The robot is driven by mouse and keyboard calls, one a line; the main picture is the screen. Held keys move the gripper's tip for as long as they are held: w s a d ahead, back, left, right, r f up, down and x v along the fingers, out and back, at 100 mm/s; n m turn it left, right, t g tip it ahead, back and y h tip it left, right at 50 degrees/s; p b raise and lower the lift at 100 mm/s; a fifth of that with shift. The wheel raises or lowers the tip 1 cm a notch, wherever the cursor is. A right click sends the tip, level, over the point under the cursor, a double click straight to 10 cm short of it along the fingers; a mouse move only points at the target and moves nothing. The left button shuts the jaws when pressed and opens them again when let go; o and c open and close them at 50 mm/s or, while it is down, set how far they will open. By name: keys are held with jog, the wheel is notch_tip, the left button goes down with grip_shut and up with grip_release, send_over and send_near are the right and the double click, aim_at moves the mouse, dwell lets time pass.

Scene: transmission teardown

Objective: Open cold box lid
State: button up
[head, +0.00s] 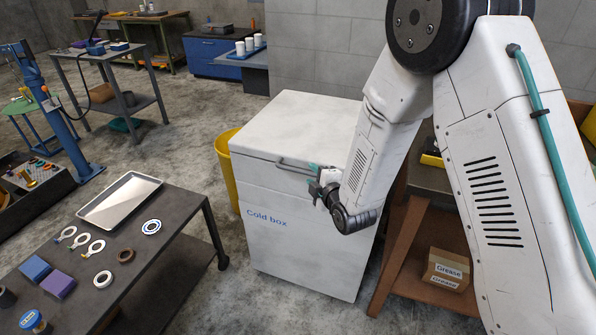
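The cold box (290,245) is a white chest with blue lettering on its front, standing on the floor in the middle of the head view. Its lid (305,122) lies flat and closed on top. A grey bar handle (295,166) runs along the lid's front edge. My gripper (314,178) is at the right end of this handle, close to the lid's front edge. My wrist hides part of the fingers and the handle's right end, so I cannot tell whether the fingers are around the handle or beside it.
A dark table (185,215) at lower left holds a metal tray (120,198), rings and purple blocks. A yellow bin (228,165) stands against the box's left side. A brown shelf unit (400,235) with a Grease box (447,270) stands close on the right. Floor is free between table and box.

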aim_at(300, 172)
jog(key=shift+n+t+y, duration=0.4)
jog(key=shift+n+y, duration=0.1)
jog(key=w+a+f, duration=0.1)
jog(key=w, duration=0.1)
jog(key=w+a+f, duration=0.1)
jog(key=w+a, duration=0.1)
jog(key=w+a+f, duration=0.1)
jog(key=w, duration=0.1)
jog(key=shift+w+a, duration=0.15)
jog(key=shift+a, duration=0.15)
grip_shut()
